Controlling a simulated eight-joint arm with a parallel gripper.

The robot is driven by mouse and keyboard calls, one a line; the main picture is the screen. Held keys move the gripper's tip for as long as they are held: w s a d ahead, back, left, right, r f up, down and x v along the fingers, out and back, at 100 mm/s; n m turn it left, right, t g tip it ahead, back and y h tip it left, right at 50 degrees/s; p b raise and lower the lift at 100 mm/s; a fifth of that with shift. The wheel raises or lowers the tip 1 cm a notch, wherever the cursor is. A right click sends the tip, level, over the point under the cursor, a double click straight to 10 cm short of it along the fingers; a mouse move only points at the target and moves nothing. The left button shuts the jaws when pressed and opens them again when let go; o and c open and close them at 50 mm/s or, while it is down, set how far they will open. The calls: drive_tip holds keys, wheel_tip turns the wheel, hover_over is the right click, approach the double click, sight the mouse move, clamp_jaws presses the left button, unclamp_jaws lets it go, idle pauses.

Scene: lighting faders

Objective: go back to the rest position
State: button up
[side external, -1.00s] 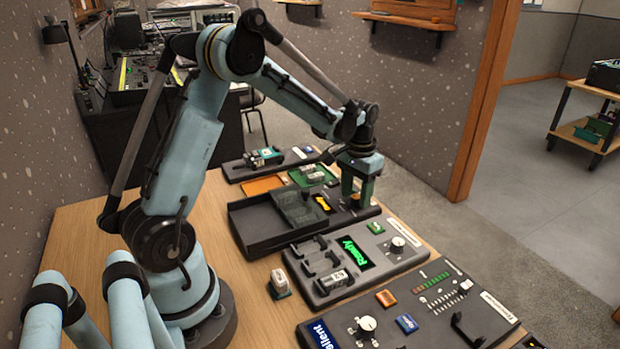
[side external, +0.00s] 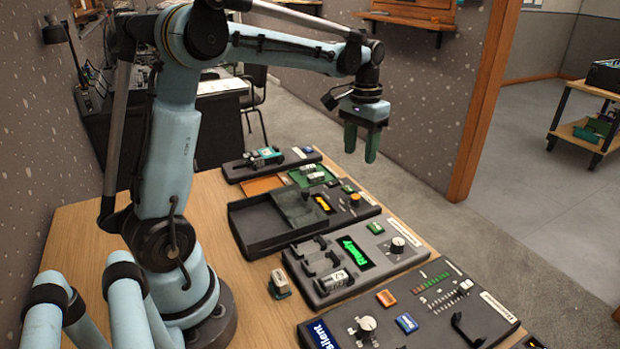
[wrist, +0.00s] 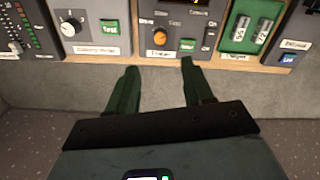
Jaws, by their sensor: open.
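My gripper (side external: 361,144) is raised well above the far edge of the table, with its two green fingers pointing down. In the wrist view the fingers of my gripper (wrist: 160,85) are spread apart with nothing between them. They hang over the grey strip beyond the table's edge, apart from the panels. In the side view, a panel with an orange knob (side external: 355,199) and a dark tray (side external: 262,228) lies below my gripper; the knob also shows in the wrist view (wrist: 160,37).
A panel with a lit green "Ready" display (side external: 357,253) and a fader panel (side external: 447,296) lie nearer on the wooden table (side external: 90,243). A small loose block (side external: 279,283) stands left of the display panel. The air around my gripper is clear.

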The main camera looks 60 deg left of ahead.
drive_tip(key=shift+r, duration=0.1)
drive_tip(key=s+d+f+m+t, duration=0.1)
drive_tip(key=s+d+m+t, duration=0.1)
drive_tip(key=s+d+t, duration=0.5)
drive_tip(key=shift+s+d+f+m, duration=0.15)
drive_tip(key=shift+s+d+m, duration=0.25)
drive_tip(key=shift+s+d, duration=2.7)
drive_tip(key=shift+w+d, duration=0.15)
drive_tip(key=shift+c, duration=0.3)
